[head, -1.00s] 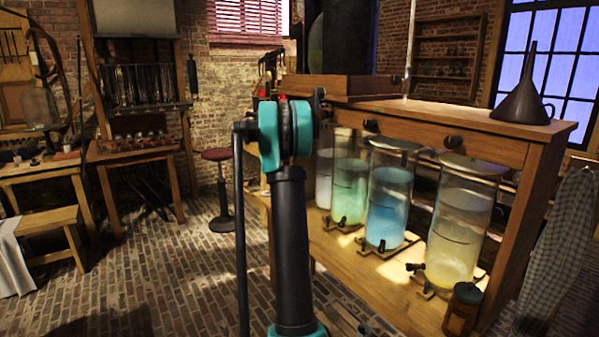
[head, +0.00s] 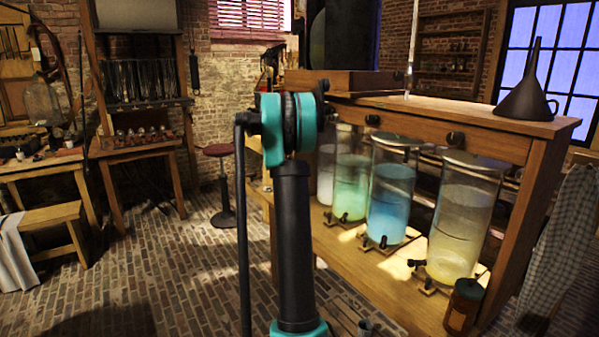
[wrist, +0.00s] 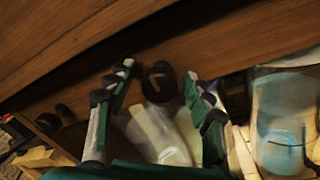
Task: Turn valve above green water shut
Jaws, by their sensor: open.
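In the head view, the jar of green water (head: 351,188) stands on the bench between a pale jar (head: 326,174) and the blue jar (head: 392,203). In the wrist view, my gripper (wrist: 160,78) is open, with one green and black finger on each side of a dark round valve knob (wrist: 158,82) on the wooden rail. The knob is between the fingertips; I cannot tell whether they touch it. A pale, blurred jar (wrist: 158,135) is below it; its water colour is unclear. In the head view, my arm hides the gripper.
Other black knobs (head: 372,120) (head: 456,140) sit on the bench's upper rail. The yellow jar (head: 462,225) and a small brown bottle (head: 463,306) are at right. A black funnel (head: 526,95) stands on top. The brick floor (head: 180,275) at left is mostly clear.

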